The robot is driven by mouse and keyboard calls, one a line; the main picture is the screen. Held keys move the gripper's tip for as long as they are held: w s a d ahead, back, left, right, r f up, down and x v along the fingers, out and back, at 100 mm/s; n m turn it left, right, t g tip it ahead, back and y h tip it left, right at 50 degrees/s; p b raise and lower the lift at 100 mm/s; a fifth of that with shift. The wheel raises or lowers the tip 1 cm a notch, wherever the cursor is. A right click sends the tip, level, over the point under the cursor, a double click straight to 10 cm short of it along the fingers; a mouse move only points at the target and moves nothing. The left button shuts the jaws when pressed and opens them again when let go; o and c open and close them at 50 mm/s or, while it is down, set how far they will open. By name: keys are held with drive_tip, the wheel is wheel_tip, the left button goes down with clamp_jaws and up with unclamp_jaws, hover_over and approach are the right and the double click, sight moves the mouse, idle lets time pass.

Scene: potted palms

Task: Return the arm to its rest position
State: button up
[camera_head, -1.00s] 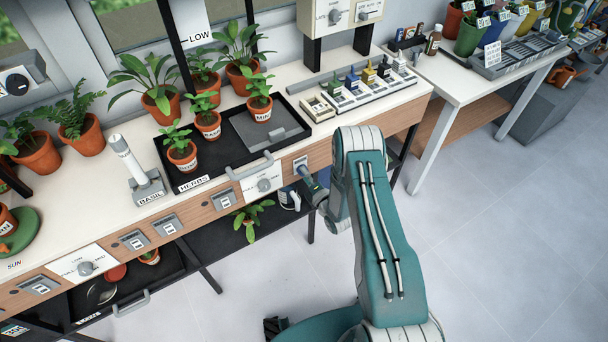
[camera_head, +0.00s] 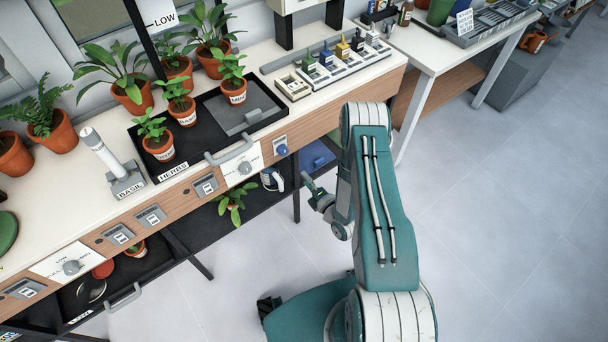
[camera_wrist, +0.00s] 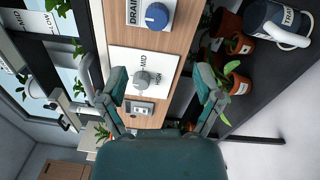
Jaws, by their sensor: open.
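My teal arm (camera_head: 385,205) is folded in front of the bench in the head view. My gripper (camera_head: 318,192) is small there, apart from the bench front and over open floor. In the wrist view my gripper (camera_wrist: 162,88) is open, with its two teal fingers wide apart and nothing between them. Past the fingers is the bench front with the blue drain knob (camera_wrist: 157,15) and a grey dial (camera_wrist: 142,80). The blue knob (camera_head: 281,149) and the grey dial (camera_head: 244,168) also show in the head view.
The bench holds a black herb tray (camera_head: 215,135) with small potted plants, a basil sensor post (camera_head: 110,160) and a row of coloured bottles (camera_head: 335,60). A tray handle (camera_head: 228,152) sticks out at the front. A lower shelf holds a plant (camera_head: 232,200). Floor to the right is clear.

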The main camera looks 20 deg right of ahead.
drive_tip(key=w+d+r+m+g+h, duration=0.1)
drive_tip(key=w+r+m+g+h, duration=0.3)
drive_tip(key=r, duration=0.6)
drive_tip(key=w+d+r+m, duration=0.15)
drive_tip(key=w+r, duration=0.35)
drive_tip(key=r, duration=0.5)
drive_tip(key=s+r+m+g+h, duration=0.1)
drive_tip(key=s+r+m+g, duration=0.2)
drive_tip(key=r, duration=0.4)
drive_tip(key=s+r+m+h, duration=0.2)
drive_tip(key=s+r+m, duration=0.2)
drive_tip(key=r+m, duration=0.15)
drive_tip(key=s+a+r+m+g, duration=0.1)
drive_tip(key=s+a+r+m, duration=0.1)
drive_tip(key=s, duration=0.6)
drive_tip(key=s+a+r+m+g, duration=0.2)
drive_tip(key=s+r+m, duration=0.2)
drive_tip(key=s, duration=0.5)
drive_tip(key=s+a+r+m+g+y, duration=0.1)
drive_tip(key=s+r+m, duration=0.3)
drive_tip(key=s, duration=0.5)
drive_tip(key=shift+s+a+g, duration=0.25)
drive_tip(key=shift+a+g, duration=0.25)
drive_tip(key=shift+a, duration=0.15)
